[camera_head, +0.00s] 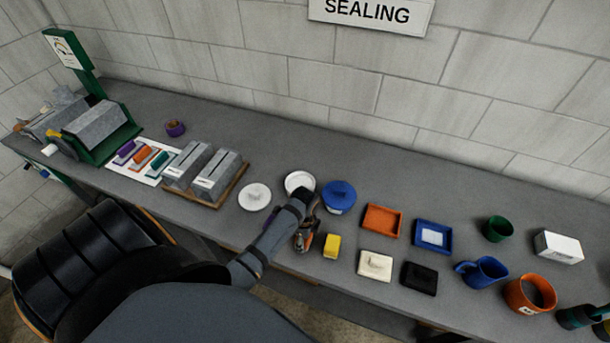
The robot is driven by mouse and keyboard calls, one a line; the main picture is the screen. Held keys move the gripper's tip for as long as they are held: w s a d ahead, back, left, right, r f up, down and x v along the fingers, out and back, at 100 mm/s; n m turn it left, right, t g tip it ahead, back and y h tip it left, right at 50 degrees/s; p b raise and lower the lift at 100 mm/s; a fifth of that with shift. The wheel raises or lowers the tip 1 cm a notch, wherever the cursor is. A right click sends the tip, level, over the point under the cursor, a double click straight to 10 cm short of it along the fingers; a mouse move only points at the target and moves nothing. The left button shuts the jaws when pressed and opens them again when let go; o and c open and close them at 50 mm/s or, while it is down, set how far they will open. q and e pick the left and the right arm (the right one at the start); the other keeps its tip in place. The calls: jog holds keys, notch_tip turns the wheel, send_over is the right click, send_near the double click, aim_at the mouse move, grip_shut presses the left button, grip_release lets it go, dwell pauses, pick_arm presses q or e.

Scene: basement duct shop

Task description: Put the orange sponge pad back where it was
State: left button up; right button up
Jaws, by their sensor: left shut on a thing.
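My left gripper (305,236) reaches over the front part of the grey bench, just left of a small yellow block (332,246). It is shut on a small orange thing that looks like the orange sponge pad (309,241); the fingers hide most of it. Whether it touches the bench I cannot tell. Right of the gripper are a square orange tray (382,221) and a blue tray (433,237) with a white piece inside. My right gripper is not in view.
Around the gripper stand a white dish (299,182), blue lidded pot (338,196), white lid (255,197), cream block (375,265) and black block (419,278). Mugs (529,294) are at right, grey blocks (216,176) at left. The bench's back strip is mostly clear.

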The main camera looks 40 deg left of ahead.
pick_arm(q)
jog(key=o, duration=0.9)
jog(key=shift+w+a+f, duration=0.1)
jog(key=shift+w, duration=0.05)
jog(key=shift+o, duration=1)
jog(key=shift+w+f, duration=0.1)
jog(key=shift+w, duration=0.05)
jog(key=shift+r, duration=0.3)
notch_tip(320, 180, up, 11)
jog(key=b, duration=0.2)
jog(key=shift+r+b, duration=0.1)
jog(key=shift+b, duration=0.3)
jog(key=shift+r, duration=0.45)
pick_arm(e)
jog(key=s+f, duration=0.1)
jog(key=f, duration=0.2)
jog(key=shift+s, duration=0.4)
